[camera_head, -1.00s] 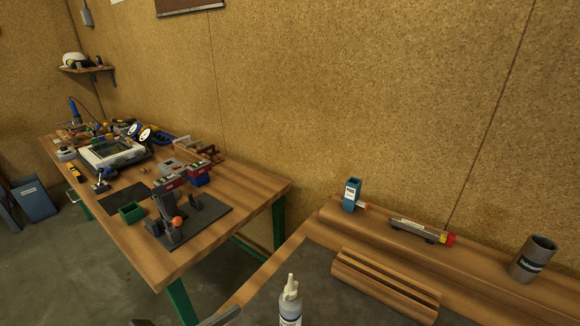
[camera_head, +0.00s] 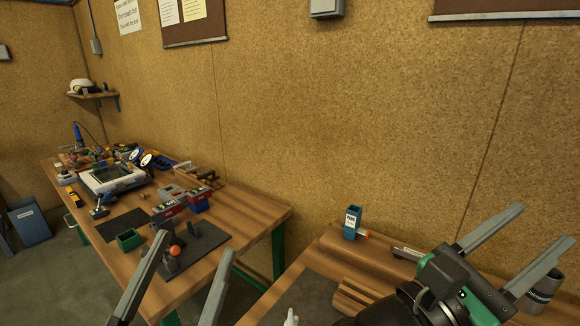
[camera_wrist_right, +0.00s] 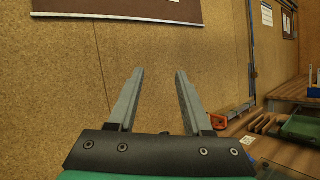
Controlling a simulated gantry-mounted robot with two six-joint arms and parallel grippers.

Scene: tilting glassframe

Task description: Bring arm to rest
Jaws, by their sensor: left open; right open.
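My left gripper (camera_head: 194,244) rises from the lower edge of the head view. Its two grey fingers stand apart with nothing between them, in front of the left workbench. My right gripper (camera_head: 544,224) is at the lower right, in front of the right bench and the wall. Its fingers point up and to the right, wide apart and empty. In the right wrist view the same gripper (camera_wrist_right: 160,72) shows open, with only bare wall between its fingers.
The left workbench (camera_head: 245,208) carries several tools, a green box (camera_head: 129,240) and a dark fixture plate. The right bench has a blue box (camera_head: 352,222), a slotted wooden block (camera_head: 355,298) and a grey cup (camera_head: 545,285) partly behind my right gripper. Open air lies before the wall.

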